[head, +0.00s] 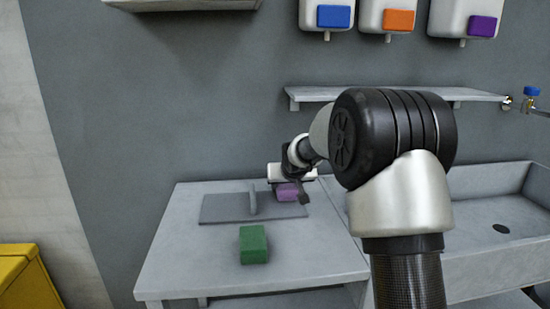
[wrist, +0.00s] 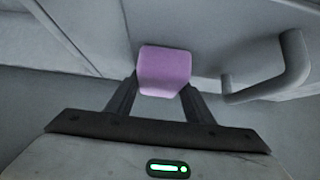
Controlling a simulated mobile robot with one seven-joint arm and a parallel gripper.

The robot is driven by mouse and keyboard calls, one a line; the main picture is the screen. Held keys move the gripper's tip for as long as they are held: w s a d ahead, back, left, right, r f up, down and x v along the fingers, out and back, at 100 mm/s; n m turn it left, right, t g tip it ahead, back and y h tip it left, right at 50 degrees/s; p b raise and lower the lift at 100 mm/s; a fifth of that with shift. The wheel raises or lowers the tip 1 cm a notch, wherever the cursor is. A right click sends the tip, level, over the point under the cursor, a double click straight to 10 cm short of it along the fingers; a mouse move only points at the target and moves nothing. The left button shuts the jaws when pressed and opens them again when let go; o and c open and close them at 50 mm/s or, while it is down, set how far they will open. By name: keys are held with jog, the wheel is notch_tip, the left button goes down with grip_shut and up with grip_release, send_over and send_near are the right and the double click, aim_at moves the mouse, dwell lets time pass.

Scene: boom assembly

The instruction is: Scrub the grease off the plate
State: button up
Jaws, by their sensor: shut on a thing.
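A flat grey plate (head: 225,209) with a raised handle (head: 253,197) lies on the grey table. My gripper (head: 289,186) is over the plate's right end, shut on a purple block (head: 287,194), perhaps a sponge. In the wrist view the purple block (wrist: 164,68) sits between both fingers, and the plate's handle (wrist: 280,78) is to its right. The block is at or just above the plate; I cannot tell whether it touches. I make out no clear grease mark; the arm and block hide part of the plate's right end.
A green block (head: 254,244) lies near the table's (head: 190,267) front. A sink (head: 480,250) is at right, under a wall shelf (head: 390,94). Dispensers with blue (head: 334,16), orange (head: 399,20) and purple (head: 482,26) panels hang above. A yellow bin (head: 25,275) stands at lower left.

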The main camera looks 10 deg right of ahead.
jog(key=shift+w, duration=0.4)
notch_tip(320, 180, up, 3)
jog(key=shift+r+p, duration=0.2)
jog(key=shift+p, duration=0.7)
jog(key=shift+r+p, duration=1.45)
jog(key=shift+r, duration=0.9)
